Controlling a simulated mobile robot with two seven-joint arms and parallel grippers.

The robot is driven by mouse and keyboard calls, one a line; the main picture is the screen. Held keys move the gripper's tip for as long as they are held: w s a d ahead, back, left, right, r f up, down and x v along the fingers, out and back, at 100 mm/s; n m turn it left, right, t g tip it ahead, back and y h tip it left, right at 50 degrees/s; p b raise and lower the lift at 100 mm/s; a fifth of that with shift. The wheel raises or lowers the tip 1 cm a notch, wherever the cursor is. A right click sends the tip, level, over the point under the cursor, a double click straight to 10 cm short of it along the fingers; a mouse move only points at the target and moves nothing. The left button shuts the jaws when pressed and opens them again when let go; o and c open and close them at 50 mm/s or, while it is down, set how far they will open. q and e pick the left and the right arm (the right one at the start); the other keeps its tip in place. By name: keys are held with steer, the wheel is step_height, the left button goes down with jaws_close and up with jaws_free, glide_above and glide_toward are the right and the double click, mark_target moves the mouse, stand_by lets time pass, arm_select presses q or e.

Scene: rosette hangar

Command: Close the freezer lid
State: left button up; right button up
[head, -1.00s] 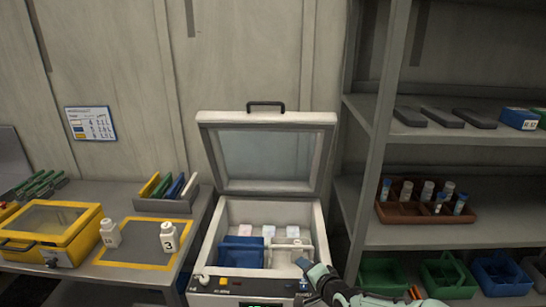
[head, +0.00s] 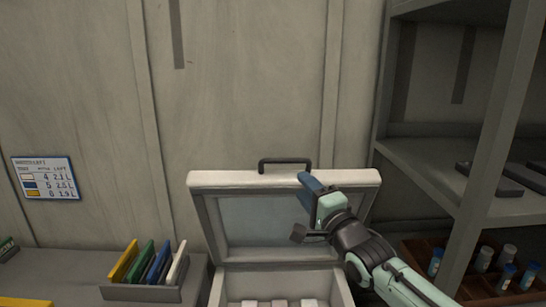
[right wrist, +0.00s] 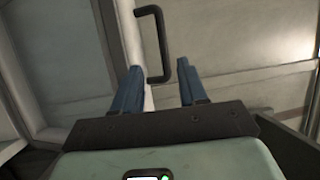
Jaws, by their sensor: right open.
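The freezer lid (head: 230,181) stands open, raised behind the freezer body (head: 225,291). It has a pale rim, a clear window and a black bar handle (head: 285,162) on its top edge. The handle also shows in the right wrist view (right wrist: 163,42), beyond the fingers and across the gap between them. My right gripper (head: 310,186) is in front of the lid's upper right part, just right of the handle. Its blue fingers are apart and empty in the right wrist view (right wrist: 158,72). I cannot tell whether they touch the lid. My left gripper is not in view.
A grey shelf unit (head: 480,205) stands close on the right, with a brown rack (head: 445,288) of vials. On the left, a bench (head: 60,270) holds a holder (head: 140,292) of coloured plates. The wall (head: 250,80) is behind the lid.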

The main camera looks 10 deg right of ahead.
mark_target(284, 163)
steer(key=p+x, duration=0.1)
steer(key=x, duration=0.3)
steer(key=p+x, duration=0.2)
steer(key=x, duration=0.2)
steer(key=p+x, duration=0.2)
steer(key=x, duration=0.2)
steer(key=shift+s+r, duration=0.1)
steer(key=shift+r, duration=0.25)
steer(key=shift+w+f, duration=0.1)
steer(key=shift+w, duration=0.3)
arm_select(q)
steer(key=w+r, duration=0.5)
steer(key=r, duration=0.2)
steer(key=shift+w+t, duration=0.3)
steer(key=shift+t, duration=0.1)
arm_select(e)
steer(key=shift+s, duration=0.1)
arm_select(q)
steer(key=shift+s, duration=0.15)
arm_select(e)
steer(key=shift+s, duration=0.1)
jaws_close()
